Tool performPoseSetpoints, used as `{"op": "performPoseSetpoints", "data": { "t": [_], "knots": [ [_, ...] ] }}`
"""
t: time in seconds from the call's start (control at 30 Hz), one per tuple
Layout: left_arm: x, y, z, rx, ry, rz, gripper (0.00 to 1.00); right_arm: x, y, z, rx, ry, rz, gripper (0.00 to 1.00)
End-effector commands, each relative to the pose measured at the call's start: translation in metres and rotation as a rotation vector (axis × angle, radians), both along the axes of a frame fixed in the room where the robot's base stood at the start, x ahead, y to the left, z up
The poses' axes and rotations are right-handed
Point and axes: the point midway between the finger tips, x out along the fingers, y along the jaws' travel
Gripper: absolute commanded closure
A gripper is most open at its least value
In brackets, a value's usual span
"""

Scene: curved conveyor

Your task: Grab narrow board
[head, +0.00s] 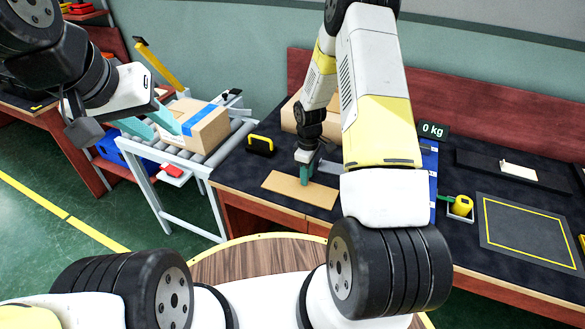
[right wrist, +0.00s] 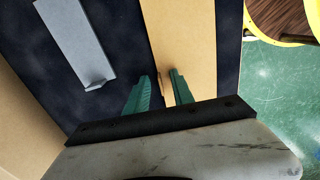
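The narrow board (head: 292,193) is a flat tan strip lying on the dark table top near its front edge. It also shows in the right wrist view (right wrist: 190,35). My right gripper (head: 305,181) points down at the board. In the right wrist view its teal fingers (right wrist: 160,85) are apart, one over the board and one beside its edge over the dark surface. Whether they touch the board I cannot tell. My left gripper (head: 152,128) is at the upper left, fingers apart, in front of a taped carton (head: 205,130). No object shows between them.
The carton stands on a roller conveyor (head: 215,155). A grey flat piece (right wrist: 75,40) lies beside the board. A yellow-black item (head: 260,145) is to the board's left. A cardboard box (head: 290,115) stands behind. A yellow tape measure (head: 462,205) and a framed mat (head: 530,235) are at right.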

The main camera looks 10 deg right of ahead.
Motion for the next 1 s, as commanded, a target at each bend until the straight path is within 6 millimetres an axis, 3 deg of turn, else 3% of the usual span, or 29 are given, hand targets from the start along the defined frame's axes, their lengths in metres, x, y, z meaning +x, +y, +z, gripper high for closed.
{"op": "performPoseSetpoints", "data": {
  "t": [0.1,0.27,0.73,1.0],
  "knots": [
    [0.0,0.0,0.0,0.0,0.0,0.0,0.64,0.0,0.0,0.001,0.0,0.0,0.0,0.71],
    [0.0,0.0,0.0,0.0,0.0,0.0,0.64,0.0,0.0,0.001,0.0,0.0,-0.001,1.0],
    [0.0,0.0,0.0,0.0,0.0,0.0,0.64,0.0,0.0,0.003,0.0,0.0,-0.001,1.0],
    [0.0,0.0,0.0,0.0,0.0,0.0,0.64,0.001,0.0,0.028,0.001,-0.003,-0.001,1.0]
  ]
}}
